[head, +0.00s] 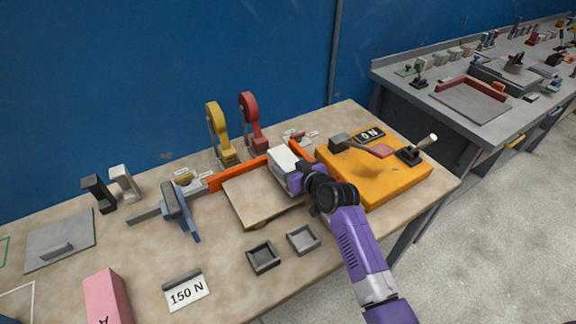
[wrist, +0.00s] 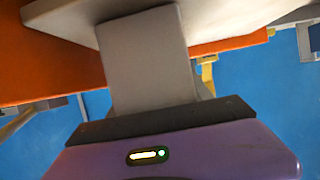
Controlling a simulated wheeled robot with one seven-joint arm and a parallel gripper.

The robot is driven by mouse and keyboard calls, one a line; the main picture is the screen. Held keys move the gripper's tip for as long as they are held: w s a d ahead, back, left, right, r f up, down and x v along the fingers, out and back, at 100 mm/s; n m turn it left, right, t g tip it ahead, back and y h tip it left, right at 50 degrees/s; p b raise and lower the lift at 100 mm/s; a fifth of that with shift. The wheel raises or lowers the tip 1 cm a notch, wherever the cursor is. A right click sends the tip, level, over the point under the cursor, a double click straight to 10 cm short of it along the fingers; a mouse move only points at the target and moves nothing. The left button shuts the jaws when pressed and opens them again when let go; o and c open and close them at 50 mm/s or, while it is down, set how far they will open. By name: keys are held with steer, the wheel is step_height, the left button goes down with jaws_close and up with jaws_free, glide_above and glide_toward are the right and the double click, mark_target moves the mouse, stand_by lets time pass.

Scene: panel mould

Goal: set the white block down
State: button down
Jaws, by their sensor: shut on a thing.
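The white block (head: 283,157) is in my gripper (head: 293,172), at the right end of the tan board (head: 250,197), close to the orange rails (head: 238,168). My gripper is shut on it. Whether the block touches the board is hidden. In the wrist view a grey finger of my gripper (wrist: 145,55) covers the middle of the block, and pale parts of the block (wrist: 65,18) show beside it. An orange rail (wrist: 50,70) shows behind.
A yellow-orange box (head: 375,185) with a lever and an "ON" label stands close on the right. Yellow (head: 217,130) and red (head: 252,120) upright clamps stand behind. Two small grey trays (head: 263,258) lie in front, and a grey-blue clamp (head: 178,205) lies left.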

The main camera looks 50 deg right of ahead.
steer(key=shift+c, duration=2.2)
jaws_free()
steer(key=shift+f, duration=0.1)
